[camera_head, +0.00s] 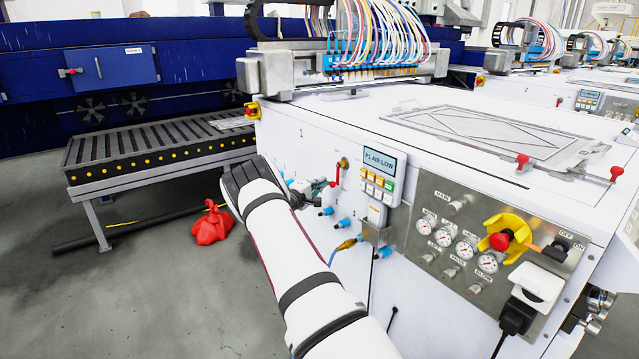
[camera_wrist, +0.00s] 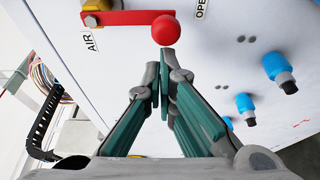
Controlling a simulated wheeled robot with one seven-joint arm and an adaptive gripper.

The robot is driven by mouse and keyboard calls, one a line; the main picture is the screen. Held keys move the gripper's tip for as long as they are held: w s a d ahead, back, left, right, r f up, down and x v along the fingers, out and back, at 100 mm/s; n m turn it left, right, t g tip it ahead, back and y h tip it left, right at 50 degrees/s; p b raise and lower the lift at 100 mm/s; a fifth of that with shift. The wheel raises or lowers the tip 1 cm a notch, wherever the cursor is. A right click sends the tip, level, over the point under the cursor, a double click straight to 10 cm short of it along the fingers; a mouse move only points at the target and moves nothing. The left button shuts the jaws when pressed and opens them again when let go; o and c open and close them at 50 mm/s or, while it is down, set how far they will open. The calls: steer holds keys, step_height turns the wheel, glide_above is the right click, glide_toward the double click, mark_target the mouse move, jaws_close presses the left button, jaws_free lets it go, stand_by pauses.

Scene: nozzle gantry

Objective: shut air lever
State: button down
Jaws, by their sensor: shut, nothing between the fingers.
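The air lever (camera_head: 338,173) is a red bar with a red ball at its end on the white machine's side. In the head view it hangs down from its pivot. In the wrist view the red bar (camera_wrist: 128,18) runs from a brass pivot at the left to the red ball (camera_wrist: 165,30), between the labels AIR and OPEN. My gripper (camera_head: 323,185) is beside the ball, to its left in the head view. In the wrist view my fingertips (camera_wrist: 166,62) are together with nothing between them, right at the ball's edge. I cannot tell if they touch it.
Blue-capped fittings (camera_wrist: 279,68) stick out of the panel near my gripper. A display (camera_head: 380,160) reading P1 AIR LOW and a keypad sit right of the lever. A gauge panel (camera_head: 463,249) is further right. A roller conveyor (camera_head: 150,150) stands at the left.

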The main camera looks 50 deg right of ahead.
mark_target(332, 187)
steer(key=shift+s+a+f+n+p, duration=0.1)
steer(key=shift+s+f+n+p, duration=0.1)
steer(key=shift+s+n+p, duration=0.4)
stand_by(0.3)
steer(key=s+n+p, duration=0.1)
steer(key=s+n+y+p, duration=0.1)
steer(key=n, duration=0.1)
steer(key=s+n+g+y+p, duration=0.1)
steer(key=n, duration=0.1)
steer(key=shift+s+a, duration=0.1)
steer(key=shift+a, duration=0.3)
steer(key=shift+s+a+r+n+g+y+p, duration=0.2)
steer(key=shift+s+r+n+g+y+p, duration=0.25)
steer(key=shift+s+n, duration=0.45)
steer(key=shift+s+a+r+n+g+y+p, duration=0.2)
steer(key=shift+s+r+n+g+p, duration=0.45)
steer(key=shift+n, duration=0.45)
steer(key=shift+s+a+r+n+g+y+p, duration=0.15)
steer(key=shift+s+r+n+g+y+p, duration=0.25)
steer(key=shift+s+r+n+p, duration=0.45)
steer(key=shift+f+n, duration=0.1)
steer(key=shift+n, duration=0.15)
steer(key=shift+w+f, duration=0.1)
